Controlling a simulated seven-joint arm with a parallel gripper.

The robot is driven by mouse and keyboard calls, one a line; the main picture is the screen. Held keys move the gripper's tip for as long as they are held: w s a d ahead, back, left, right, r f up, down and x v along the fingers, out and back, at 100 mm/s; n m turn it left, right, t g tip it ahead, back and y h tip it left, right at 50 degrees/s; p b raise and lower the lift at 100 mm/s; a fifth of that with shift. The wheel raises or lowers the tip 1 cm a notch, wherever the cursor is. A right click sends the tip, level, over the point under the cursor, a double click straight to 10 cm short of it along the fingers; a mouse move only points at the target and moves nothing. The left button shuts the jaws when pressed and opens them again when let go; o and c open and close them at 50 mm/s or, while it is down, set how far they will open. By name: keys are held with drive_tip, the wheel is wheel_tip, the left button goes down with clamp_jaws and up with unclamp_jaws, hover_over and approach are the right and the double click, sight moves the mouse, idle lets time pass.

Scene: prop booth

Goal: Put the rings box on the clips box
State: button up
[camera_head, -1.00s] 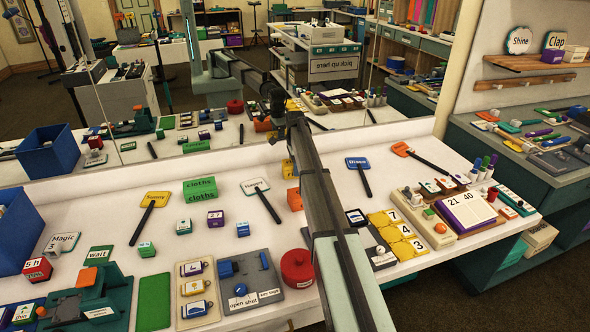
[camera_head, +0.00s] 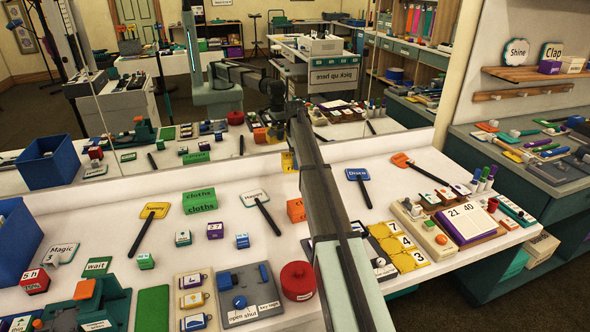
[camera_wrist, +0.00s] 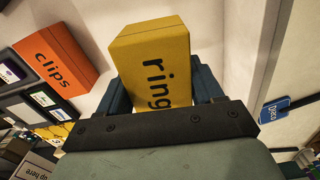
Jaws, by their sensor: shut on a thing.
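The yellow rings box (camera_wrist: 155,60) is between the fingers of my gripper (camera_wrist: 160,88) in the wrist view, its lettering facing the camera. My gripper is shut on it. In the head view the rings box (camera_head: 288,162) shows as a small yellow patch beside my arm, near the back of the counter; my arm hides most of it. The orange clips box (camera_wrist: 52,62) stands on the counter to the left of the rings box in the wrist view. In the head view the clips box (camera_head: 295,210) is nearer the camera, partly hidden by my arm. The two boxes are apart.
A handled paddle (camera_head: 260,200) lies left of the clips box. A red round pot (camera_head: 298,281) and a grey latch board (camera_head: 247,292) are nearer the front. Yellow number tiles (camera_head: 395,243) lie to the right. A mirror lines the counter's back edge.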

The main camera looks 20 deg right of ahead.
drive_tip(key=r, duration=0.2)
drive_tip(key=shift+d+r, duration=0.2)
drive_tip(key=shift+r, duration=0.15)
drive_tip(key=s+a+r+n, duration=0.1)
drive_tip(key=s+r, duration=0.1)
drive_tip(key=s, duration=0.7)
drive_tip(key=s+a+r, duration=0.1)
drive_tip(key=s+r, duration=0.2)
drive_tip(key=s, duration=0.6)
drive_tip(key=shift+a+f, duration=0.2)
drive_tip(key=shift+f, duration=4.7)
drive_tip(key=shift+f, duration=0.15)
drive_tip(key=o, duration=1.1)
drive_tip(key=shift+o, duration=0.2)
wheel_tip(320, 180, up, 12)
